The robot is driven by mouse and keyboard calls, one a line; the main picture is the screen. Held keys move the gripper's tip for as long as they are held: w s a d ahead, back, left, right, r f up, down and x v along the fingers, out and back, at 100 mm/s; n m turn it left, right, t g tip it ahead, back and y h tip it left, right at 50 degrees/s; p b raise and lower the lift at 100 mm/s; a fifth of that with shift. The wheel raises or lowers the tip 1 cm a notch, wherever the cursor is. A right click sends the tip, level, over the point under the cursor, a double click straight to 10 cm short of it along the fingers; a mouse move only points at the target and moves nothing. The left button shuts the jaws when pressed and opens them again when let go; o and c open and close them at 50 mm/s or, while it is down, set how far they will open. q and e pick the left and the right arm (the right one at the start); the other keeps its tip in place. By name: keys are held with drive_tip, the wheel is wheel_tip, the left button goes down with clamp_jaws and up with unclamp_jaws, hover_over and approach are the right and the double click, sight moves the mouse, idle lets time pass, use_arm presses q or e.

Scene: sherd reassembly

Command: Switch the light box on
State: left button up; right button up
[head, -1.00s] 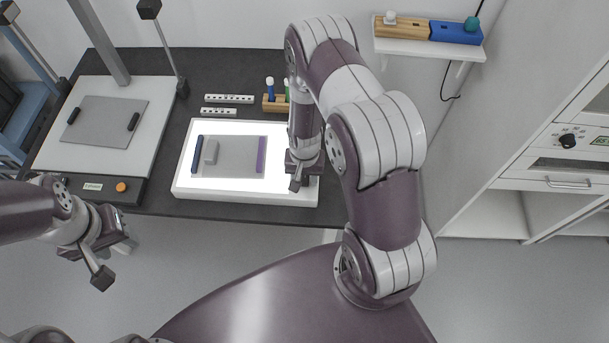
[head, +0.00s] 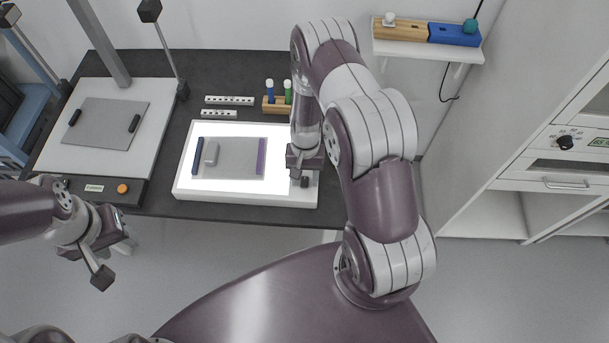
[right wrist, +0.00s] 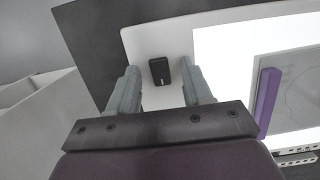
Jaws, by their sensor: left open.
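The light box (head: 245,194) is a white slab on the dark bench, and its panel glows bright white. Its small black rocker switch (head: 305,182) sits on the rim at the right end; it also shows in the right wrist view (right wrist: 160,71). My right gripper (head: 298,173) is just beside the switch in the head view. In the right wrist view its fingers (right wrist: 161,80) are apart and empty, with the switch showing between and beyond them. My left gripper (head: 114,262) is open and empty, off the bench's front edge at the left.
A grey sheet (head: 235,160) with dark and purple bars and a small grey piece lies on the panel. Two scale bars (head: 229,100) and a wooden holder (head: 270,108) with bottles stand behind. A copy stand (head: 60,150) is at left, a wall shelf (head: 425,50) at upper right.

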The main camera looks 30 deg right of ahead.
sight(305, 176)
wheel_tip(305, 176, up, 12)
drive_tip(key=w+d+b, duration=0.1)
drive_tip(key=w, duration=0.1)
drive_tip(key=shift+r+b, duration=0.25)
drive_tip(key=shift+b, duration=0.1)
drive_tip(key=shift+d, duration=0.1)
